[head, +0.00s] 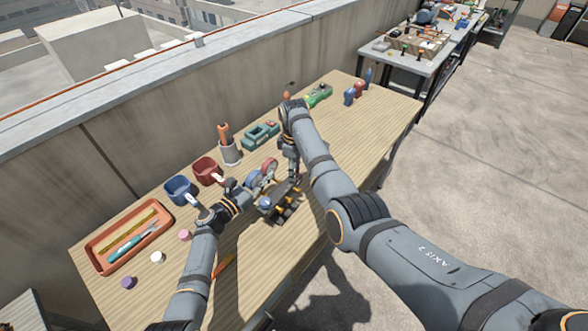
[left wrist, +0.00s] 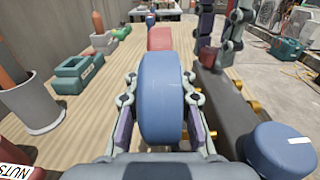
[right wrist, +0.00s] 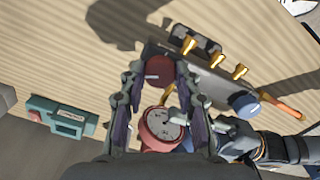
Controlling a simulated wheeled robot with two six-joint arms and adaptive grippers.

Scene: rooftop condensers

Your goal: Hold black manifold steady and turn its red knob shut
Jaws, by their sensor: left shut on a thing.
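The black manifold (head: 287,208) lies on the wooden bench, with brass fittings along one side; it also shows in the right wrist view (right wrist: 212,82). Its blue knob (left wrist: 282,150) is at the near end. Its red knob (right wrist: 160,70) is at the other end. A blue gauge (left wrist: 161,100) and a red gauge (right wrist: 162,128) stand beside its body. My left gripper (head: 247,190) is shut on the blue gauge. My right gripper (right wrist: 160,66) is open, pointing down, with the red knob framed between its fingertips; contact is not clear.
Blue mug (head: 180,189), red mug (head: 207,171), grey cup (head: 229,153) and green-teal holder (head: 261,135) line the wall side. An orange tray (head: 100,262) holds tools at left. An orange-handled tool (head: 224,265) lies near the front edge. The bench's right part is mostly clear.

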